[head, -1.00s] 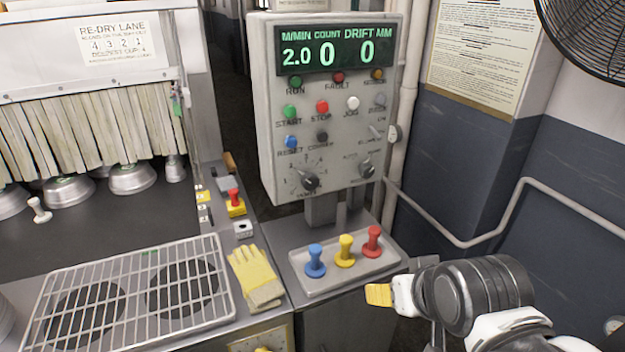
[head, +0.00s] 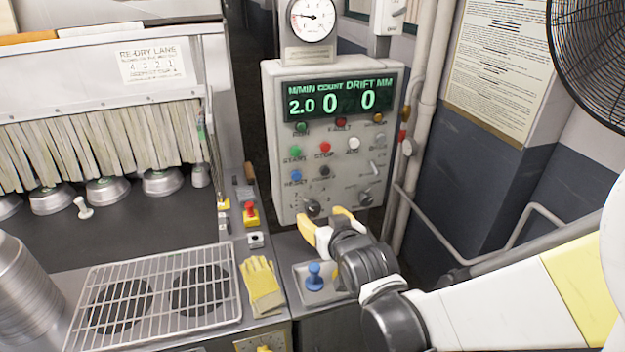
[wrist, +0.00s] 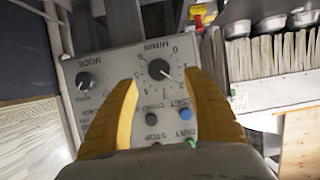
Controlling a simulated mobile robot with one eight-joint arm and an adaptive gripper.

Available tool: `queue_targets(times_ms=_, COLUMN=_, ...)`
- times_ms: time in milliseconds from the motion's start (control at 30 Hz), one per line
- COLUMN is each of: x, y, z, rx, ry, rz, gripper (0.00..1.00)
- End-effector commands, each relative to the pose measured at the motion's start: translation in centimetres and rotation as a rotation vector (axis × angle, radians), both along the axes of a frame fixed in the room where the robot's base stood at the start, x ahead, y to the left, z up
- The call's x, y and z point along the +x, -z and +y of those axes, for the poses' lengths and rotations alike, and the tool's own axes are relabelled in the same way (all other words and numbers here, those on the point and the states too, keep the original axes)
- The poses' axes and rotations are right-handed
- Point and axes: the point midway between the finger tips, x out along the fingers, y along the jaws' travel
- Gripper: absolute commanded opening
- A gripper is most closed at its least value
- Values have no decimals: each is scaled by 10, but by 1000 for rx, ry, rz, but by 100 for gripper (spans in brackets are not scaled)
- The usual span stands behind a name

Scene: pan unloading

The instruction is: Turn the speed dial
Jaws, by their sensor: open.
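The speed dial (head: 312,206), a black knob with a pale pointer line, sits at the lower left of the grey control panel (head: 270,130). It also shows in the wrist view (wrist: 159,69), upside down, inside a numbered scale marked M/MIN. My gripper (head: 325,217) has its yellow fingers spread in front of the panel's lower edge. In the wrist view, the fingers (wrist: 163,82) stand on either side of the dial's line, with nothing between them. I cannot tell how far they are from the knob. The display (head: 338,100) reads 2.0, 0 and 0.
A mode knob (head: 366,197) sits right of the dial, with coloured buttons (head: 324,147) above. A tray (head: 300,297) with a blue peg (head: 314,277) lies below my gripper. A yellow glove (head: 262,285) and a wire rack (head: 150,298) lie left. Pipes run at right.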

Motion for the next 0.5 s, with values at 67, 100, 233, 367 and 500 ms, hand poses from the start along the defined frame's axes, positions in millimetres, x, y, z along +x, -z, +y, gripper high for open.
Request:
queue_targets(times_ms=67, x=16, y=9, z=4, rx=0, ry=0, rz=0, gripper=58)
queue_targets(times_ms=100, x=23, y=12, z=6, rx=0, ry=0, rz=0, gripper=58)
queue_targets(times_ms=233, x=43, y=20, z=12, rx=0, ry=0, rz=1, gripper=58)
queue_targets(times_ms=367, x=56, y=25, z=16, rx=0, ry=0, rz=1, gripper=58)
queue_targets(times_ms=500, x=62, y=27, z=17, rx=0, ry=0, rz=1, gripper=58)
